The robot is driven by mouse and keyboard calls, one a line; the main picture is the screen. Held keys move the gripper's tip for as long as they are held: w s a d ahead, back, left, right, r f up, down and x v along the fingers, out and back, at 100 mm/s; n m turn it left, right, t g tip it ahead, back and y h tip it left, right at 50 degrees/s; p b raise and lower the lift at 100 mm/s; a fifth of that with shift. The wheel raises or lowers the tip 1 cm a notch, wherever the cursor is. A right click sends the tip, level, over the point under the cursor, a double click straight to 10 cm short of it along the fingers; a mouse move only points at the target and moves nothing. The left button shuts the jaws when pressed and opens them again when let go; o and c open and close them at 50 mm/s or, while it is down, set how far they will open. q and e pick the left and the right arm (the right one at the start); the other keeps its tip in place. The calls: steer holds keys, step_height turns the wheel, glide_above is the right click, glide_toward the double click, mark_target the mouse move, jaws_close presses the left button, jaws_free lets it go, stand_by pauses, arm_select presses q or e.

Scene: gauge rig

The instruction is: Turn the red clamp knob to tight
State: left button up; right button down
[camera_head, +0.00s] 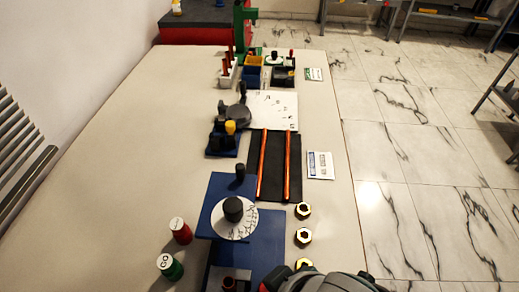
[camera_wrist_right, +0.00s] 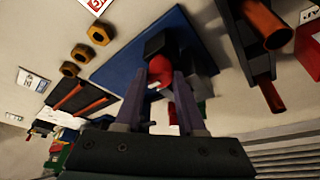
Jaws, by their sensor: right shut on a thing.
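The red clamp knob (camera_wrist_right: 160,69) shows in the right wrist view, between the two fingers of my right gripper (camera_wrist_right: 163,80). The fingers are shut on it, beside a dark block on a blue plate (camera_wrist_right: 128,62). The fingers cover part of the knob, and no tight or loose marking can be read. In the head view my right arm (camera_head: 325,283) comes in at the bottom edge, and its fingertips cannot be made out. The blue plate (camera_head: 262,243) also shows there, left of the arm. My left gripper is in neither view.
A raised blue stand with a white dial (camera_head: 235,224) and black knob (camera_head: 233,207) stands beyond the plate. Red (camera_head: 180,231) and green (camera_head: 170,267) bottles stand left. Hex nuts (camera_head: 303,236) lie right. Orange rods (camera_head: 262,165) lie on a black mat farther back. The table's left middle is clear.

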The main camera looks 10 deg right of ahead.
stand_by(0.6)
steer(key=c, duration=0.8)
jaws_free()
steer(key=shift+o, duration=0.2)
steer(key=p+v, duration=0.5)
steer(key=v, duration=0.5)
steer(key=shift+o, duration=0.2)
steer(key=shift+a, duration=0.1)
